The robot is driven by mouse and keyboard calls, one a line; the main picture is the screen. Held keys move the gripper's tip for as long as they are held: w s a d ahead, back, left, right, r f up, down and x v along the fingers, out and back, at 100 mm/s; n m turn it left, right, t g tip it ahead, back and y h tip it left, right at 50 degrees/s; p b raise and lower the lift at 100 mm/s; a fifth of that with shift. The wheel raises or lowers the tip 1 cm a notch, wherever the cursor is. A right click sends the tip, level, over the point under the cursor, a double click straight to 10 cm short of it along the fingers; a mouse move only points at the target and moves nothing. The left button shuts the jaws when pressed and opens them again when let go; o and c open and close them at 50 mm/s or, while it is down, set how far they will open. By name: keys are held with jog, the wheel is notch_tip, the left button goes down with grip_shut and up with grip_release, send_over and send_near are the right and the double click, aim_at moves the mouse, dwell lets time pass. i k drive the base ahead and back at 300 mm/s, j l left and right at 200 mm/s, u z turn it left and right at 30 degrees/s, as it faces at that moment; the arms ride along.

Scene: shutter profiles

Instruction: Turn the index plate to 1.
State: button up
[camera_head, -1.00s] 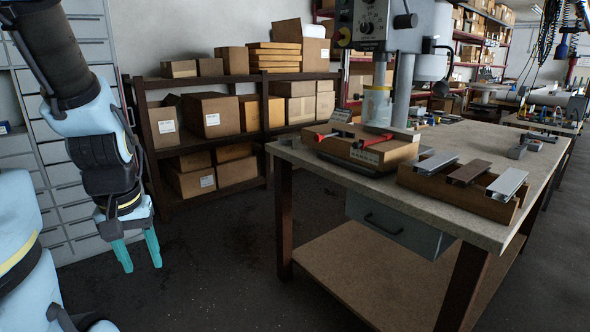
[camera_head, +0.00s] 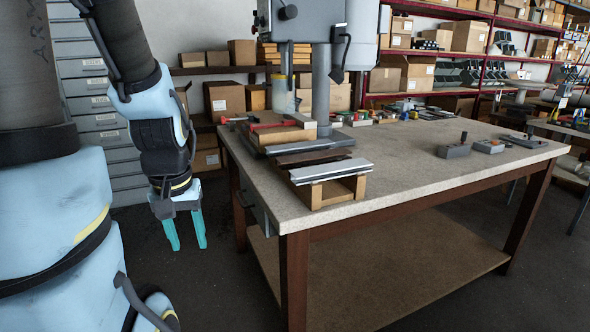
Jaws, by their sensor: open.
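My gripper (camera_head: 188,246) hangs at the left, pointing down, with its two teal fingers apart and nothing between them. It is over the floor, left of the workbench (camera_head: 420,185) and lower than the bench top. I cannot make out an index plate or any number on one. A drill press (camera_head: 322,75) stands on the bench. In front of it is a wooden fixture block with red clamps (camera_head: 285,133).
Several small grey blocks (camera_head: 455,149) sit on the bench's right part, one with an upright handle. The middle of the bench top is clear. Shelves with cardboard boxes (camera_head: 224,98) stand behind, and grey drawers (camera_head: 100,125) are at the left. The bench edge lies right of my gripper.

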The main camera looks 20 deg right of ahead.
aim_at(529, 138)
jog(key=l, duration=0.75)
jog(key=l+u, duration=0.15)
jog(key=l, duration=0.6)
jog(key=k+l, duration=0.1)
jog(key=l, duration=0.65)
jog(key=l+u, duration=0.1)
jog(key=l, duration=0.65)
jog(key=l+u, duration=0.25)
jog(key=l, duration=3.7)
